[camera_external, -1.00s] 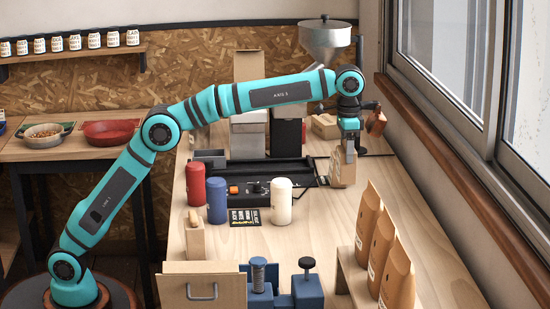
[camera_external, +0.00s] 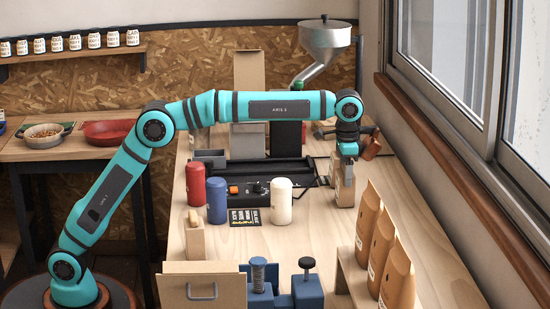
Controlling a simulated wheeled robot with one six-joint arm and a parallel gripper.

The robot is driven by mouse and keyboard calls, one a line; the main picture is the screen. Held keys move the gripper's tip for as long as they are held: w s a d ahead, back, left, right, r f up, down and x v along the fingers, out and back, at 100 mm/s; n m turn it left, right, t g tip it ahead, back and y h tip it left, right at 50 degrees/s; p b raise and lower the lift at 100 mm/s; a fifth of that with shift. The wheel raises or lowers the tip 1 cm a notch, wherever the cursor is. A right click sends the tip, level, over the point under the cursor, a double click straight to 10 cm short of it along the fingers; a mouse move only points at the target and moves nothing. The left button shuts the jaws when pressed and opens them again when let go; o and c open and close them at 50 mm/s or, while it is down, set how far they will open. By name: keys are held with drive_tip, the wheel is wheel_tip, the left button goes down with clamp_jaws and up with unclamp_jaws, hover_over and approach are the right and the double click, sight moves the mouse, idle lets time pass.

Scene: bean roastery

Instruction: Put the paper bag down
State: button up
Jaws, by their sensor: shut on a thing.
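The paper bag (camera_external: 344,186) is brown with a pale label and stands upright at the right side of the wooden workbench. Its base is at or very close to the bench top; I cannot tell whether it touches. My gripper (camera_external: 347,160) points down over the bag and is shut on its upper part. The fingers hide part of the bag's top. The wooden workbench (camera_external: 335,235) is bare in front of the bag.
A cream canister (camera_external: 281,201) stands left of the bag, with a blue canister (camera_external: 217,200) and a red canister (camera_external: 195,184) farther left. A black machine (camera_external: 262,177) lies behind them. Several brown bags (camera_external: 382,246) stand on a rack at front right, near the window.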

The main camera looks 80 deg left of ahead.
drive_tip(key=o, duration=1.1)
drive_tip(key=shift+o, duration=0.2)
wheel_tip(320, 180, up, 12)
drive_tip(key=shift+f, duration=0.25)
drive_tip(key=shift+r, duration=0.35)
